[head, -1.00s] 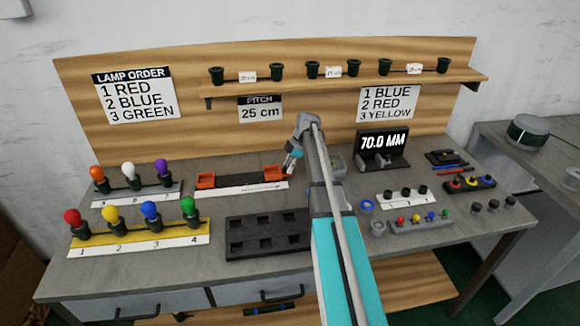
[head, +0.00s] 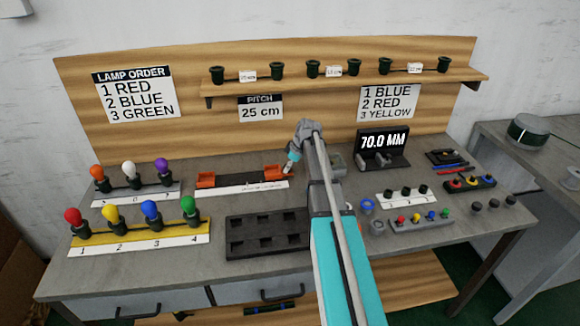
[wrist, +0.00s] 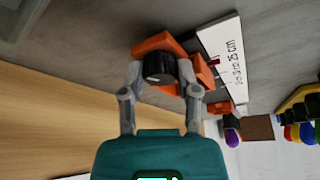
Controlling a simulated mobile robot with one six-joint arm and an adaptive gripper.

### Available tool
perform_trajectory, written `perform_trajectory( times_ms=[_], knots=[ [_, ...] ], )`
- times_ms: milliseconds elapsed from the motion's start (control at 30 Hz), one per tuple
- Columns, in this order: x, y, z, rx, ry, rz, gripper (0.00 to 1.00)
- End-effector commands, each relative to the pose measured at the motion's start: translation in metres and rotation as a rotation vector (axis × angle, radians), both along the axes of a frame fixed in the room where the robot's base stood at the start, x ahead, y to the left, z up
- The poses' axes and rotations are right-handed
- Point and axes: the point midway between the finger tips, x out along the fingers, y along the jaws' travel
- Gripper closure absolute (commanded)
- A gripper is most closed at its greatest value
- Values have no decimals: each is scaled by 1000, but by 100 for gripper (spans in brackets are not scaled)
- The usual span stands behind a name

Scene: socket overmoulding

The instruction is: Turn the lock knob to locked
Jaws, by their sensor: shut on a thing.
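The lock knob (wrist: 158,67) is a short black cylinder on an orange block (wrist: 152,44) in the wrist view. My gripper (wrist: 162,76) has one finger on each side of the knob and is shut on it. In the head view my gripper (head: 289,168) is at the right orange block (head: 272,173) of the pitch fixture and hides the knob there. A second orange block (head: 206,180) sits at the fixture's left end. A white scale strip (wrist: 222,58) runs beside the blocks in the wrist view. The knob's lock marking is not readable.
A black tray (head: 236,253) lies in front of the fixture. Lamp stands (head: 140,238) with coloured bulbs are on the left. A display reading 70.0 MM (head: 383,142) stands to the right of my arm. The wooden back panel (head: 220,130) is close behind.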

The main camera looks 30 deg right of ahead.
Motion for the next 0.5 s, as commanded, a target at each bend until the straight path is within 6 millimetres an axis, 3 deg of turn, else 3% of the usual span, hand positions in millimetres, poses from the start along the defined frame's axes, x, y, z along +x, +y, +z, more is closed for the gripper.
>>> perform_trajectory(
  times_ms=[500],
  knots=[
    [-2, 1, 0, 0, 4, -50, 100]
  ],
)
